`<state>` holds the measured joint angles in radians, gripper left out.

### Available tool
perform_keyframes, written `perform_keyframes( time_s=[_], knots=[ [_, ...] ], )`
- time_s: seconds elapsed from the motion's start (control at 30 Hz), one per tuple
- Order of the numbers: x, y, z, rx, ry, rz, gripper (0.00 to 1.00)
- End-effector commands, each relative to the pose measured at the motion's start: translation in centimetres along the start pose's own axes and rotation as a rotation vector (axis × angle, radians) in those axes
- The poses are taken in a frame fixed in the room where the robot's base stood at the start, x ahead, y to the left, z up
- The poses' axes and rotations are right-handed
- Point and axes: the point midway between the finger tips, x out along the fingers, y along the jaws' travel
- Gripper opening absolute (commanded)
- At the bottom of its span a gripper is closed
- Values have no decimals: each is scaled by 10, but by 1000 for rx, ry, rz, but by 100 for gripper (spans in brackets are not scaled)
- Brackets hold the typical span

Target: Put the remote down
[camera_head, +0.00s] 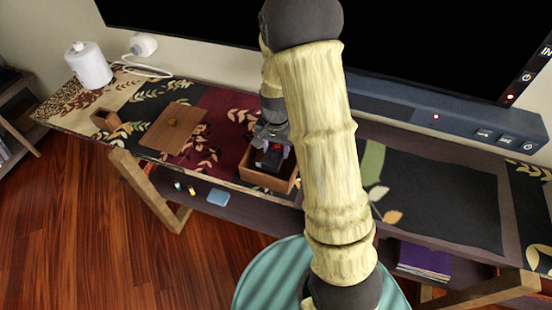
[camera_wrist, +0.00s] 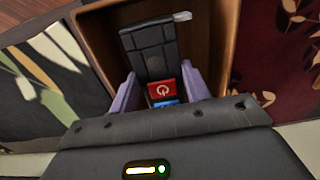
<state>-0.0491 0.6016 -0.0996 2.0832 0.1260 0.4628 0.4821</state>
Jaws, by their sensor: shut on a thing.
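The remote (camera_wrist: 148,48) is a dark, flat device with a red power button and a blue button at its near end. It shows between the two pale purple fingers of my gripper (camera_wrist: 158,92) in the wrist view. In the head view my gripper (camera_head: 274,148) is at an open wooden box (camera_head: 262,183) on the patterned table. The remote (camera_head: 270,166) is partly visible there, inside or just above the box. The wooden box (camera_wrist: 222,40) surrounds the remote in the wrist view. I cannot tell whether the remote touches the box floor.
A small wooden holder (camera_head: 105,119) and a white cylinder (camera_head: 88,66) are farther left. A soundbar (camera_head: 440,118) and a large dark screen (camera_head: 420,40) stand behind. The table's right part is clear.

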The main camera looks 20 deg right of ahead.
Motion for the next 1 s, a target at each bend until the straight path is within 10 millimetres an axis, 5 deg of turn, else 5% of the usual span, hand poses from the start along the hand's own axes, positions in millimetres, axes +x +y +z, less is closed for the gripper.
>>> perform_keyframes(
  time_s=[0.43,0.7,1.0],
  knots=[
    [15,0,0,0,0,0,21],
    [48,0,0,1,-2,1,21],
    [50,0,0,0,1,-1,21]
  ],
)
